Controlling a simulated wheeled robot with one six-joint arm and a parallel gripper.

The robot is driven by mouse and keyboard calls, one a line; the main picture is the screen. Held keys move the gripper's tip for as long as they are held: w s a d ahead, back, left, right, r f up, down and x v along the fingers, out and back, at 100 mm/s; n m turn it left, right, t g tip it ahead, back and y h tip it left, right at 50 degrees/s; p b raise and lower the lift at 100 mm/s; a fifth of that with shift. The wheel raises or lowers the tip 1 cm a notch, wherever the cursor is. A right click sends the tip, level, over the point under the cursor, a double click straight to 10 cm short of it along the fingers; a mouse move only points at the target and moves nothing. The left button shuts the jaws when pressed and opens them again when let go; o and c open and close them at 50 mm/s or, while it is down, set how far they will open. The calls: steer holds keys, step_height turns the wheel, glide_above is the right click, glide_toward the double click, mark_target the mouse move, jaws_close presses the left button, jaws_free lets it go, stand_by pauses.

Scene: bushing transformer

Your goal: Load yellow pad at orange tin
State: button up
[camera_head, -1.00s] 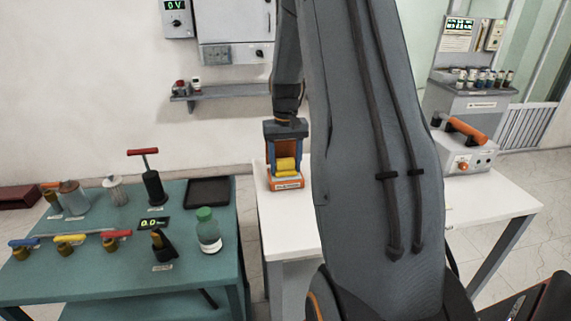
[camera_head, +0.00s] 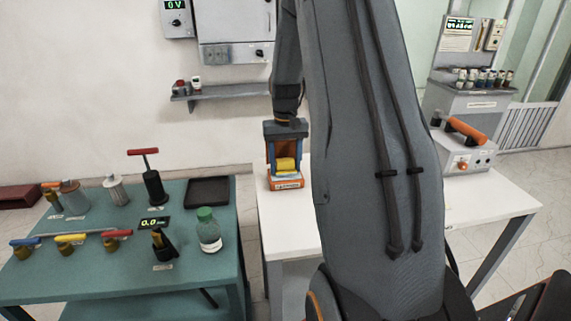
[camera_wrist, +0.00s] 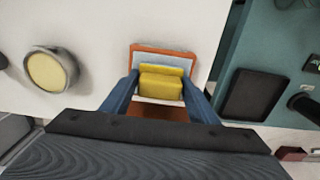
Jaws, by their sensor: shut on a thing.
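The yellow pad (camera_head: 286,164) is a small block between the blue fingers of my gripper (camera_head: 285,165). In the wrist view the yellow pad (camera_wrist: 161,84) sits between the fingertips of my gripper (camera_wrist: 160,82), which is shut on it. The orange tin (camera_head: 286,184) is a low, open box with a white label on the white table. In the wrist view the orange tin's rim (camera_wrist: 165,48) frames the pad, which is over or inside the opening. I cannot tell whether the pad touches the tin's floor.
The white table (camera_head: 290,232) has free room around the tin. A round container with a yellowish top (camera_wrist: 46,70) stands to the left in the wrist view. The teal table (camera_head: 120,275) at left holds a black tray (camera_head: 208,191), a green-capped bottle (camera_head: 208,232) and several tools.

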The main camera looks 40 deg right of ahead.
mark_target(286, 160)
steer(key=shift+r+p, duration=2.35)
steer(key=shift+r, duration=1.15)
steer(key=shift+s+d, duration=0.1)
